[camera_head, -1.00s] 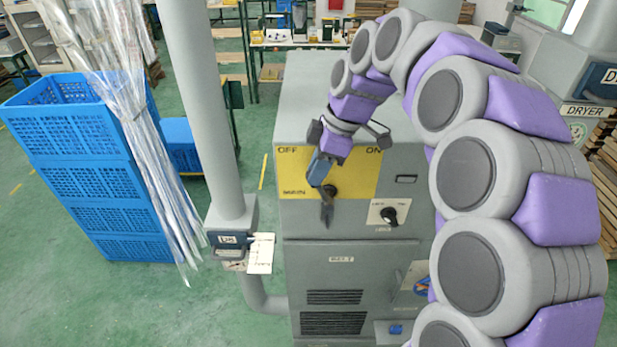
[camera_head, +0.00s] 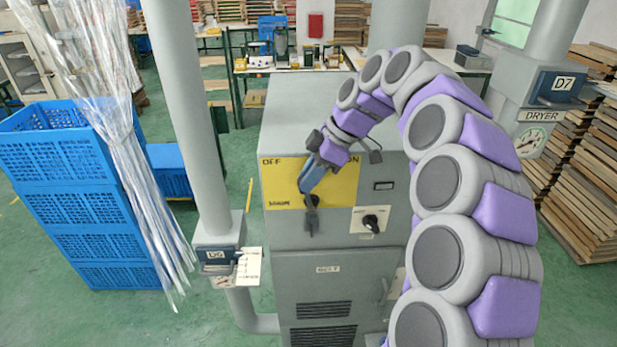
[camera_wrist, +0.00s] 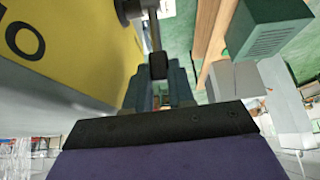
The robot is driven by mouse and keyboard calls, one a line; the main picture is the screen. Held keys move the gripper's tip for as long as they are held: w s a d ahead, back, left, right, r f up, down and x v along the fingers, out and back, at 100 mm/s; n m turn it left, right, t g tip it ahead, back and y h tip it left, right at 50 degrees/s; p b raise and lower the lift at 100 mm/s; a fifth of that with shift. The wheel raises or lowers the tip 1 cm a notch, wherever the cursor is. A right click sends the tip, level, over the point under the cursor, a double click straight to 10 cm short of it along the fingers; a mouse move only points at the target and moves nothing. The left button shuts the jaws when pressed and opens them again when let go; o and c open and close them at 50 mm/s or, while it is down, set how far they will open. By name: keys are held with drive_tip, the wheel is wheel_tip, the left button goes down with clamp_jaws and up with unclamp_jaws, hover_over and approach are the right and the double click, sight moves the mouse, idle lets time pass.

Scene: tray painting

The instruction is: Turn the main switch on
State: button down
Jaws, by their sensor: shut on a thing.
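The main switch (camera_head: 312,201) sits low on a yellow panel (camera_head: 345,190) marked OFF at left and ON at right, on a grey cabinet. My gripper (camera_head: 310,196) is at the switch, in front of the panel, and partly covers it. In the wrist view, the switch's thin lever (camera_wrist: 155,35) with a dark end reaches between my gripper's fingers (camera_wrist: 160,88), which are shut on it. The yellow panel (camera_wrist: 60,45) fills the upper left there. The exact lever angle is hard to read in the head view.
A grey post (camera_head: 190,110) and stacked blue crates (camera_head: 85,210) stand left. A wood stack (camera_head: 590,190) stands right.

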drive_tip(key=c, duration=1.1)
unclamp_jaws()
drive_tip(key=shift+w, duration=0.15)
drive_tip(key=shift+o, duration=0.7)
drive_tip(key=shift+d+r, duration=0.1)
drive_tip(key=p+v, duration=1)
drive_tip(key=v, duration=0.7)
drive_tip(key=shift+d, duration=0.15)
